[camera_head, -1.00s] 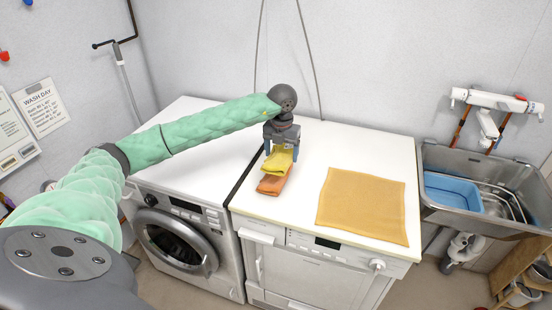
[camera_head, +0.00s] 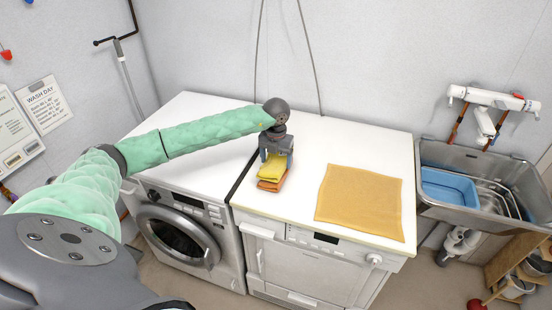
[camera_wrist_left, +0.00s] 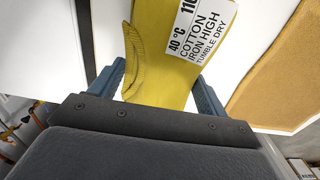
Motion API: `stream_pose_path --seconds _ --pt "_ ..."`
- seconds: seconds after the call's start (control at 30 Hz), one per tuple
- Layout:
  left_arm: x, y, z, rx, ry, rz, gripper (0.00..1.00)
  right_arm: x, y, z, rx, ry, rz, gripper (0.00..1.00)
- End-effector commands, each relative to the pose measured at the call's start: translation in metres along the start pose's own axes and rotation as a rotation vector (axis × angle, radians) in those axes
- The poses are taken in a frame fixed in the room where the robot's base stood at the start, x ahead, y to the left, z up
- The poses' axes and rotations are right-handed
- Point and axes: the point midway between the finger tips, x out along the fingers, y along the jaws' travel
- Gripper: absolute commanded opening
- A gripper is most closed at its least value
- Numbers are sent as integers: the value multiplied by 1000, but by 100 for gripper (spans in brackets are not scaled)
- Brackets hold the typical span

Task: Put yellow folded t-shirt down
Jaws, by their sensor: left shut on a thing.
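The yellow folded t-shirt (camera_head: 272,170) is on or just above an orange folded cloth (camera_head: 270,186), near the front edge of the white top over the right machine. I cannot tell how firmly it rests there. My left gripper (camera_head: 276,156) points down and is shut on the yellow t-shirt. In the left wrist view the yellow t-shirt (camera_wrist_left: 155,75) lies between the blue fingers of the left gripper (camera_wrist_left: 160,80), with a white care label showing. My right gripper is out of view.
An orange-yellow cloth (camera_head: 360,203) lies flat to the right on the white worktop (camera_head: 335,145). A metal sink (camera_head: 437,152) with a blue basin (camera_head: 450,190) stands at the far right. A washing machine (camera_head: 180,235) is at left. The worktop behind the gripper is clear.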

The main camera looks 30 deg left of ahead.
Motion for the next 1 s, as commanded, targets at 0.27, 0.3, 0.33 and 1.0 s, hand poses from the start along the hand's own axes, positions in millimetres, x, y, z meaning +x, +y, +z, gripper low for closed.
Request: stream_pose_path --seconds 0.27,0.3,0.33,1.0 --pt "2 0 0 0 0 0 78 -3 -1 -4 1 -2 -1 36" --pt "1 0 0 0 0 0 86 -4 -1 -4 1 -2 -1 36" --pt "1 0 0 0 0 0 92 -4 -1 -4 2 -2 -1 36" --pt "-12 0 1 0 -2 0 98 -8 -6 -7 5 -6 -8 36"
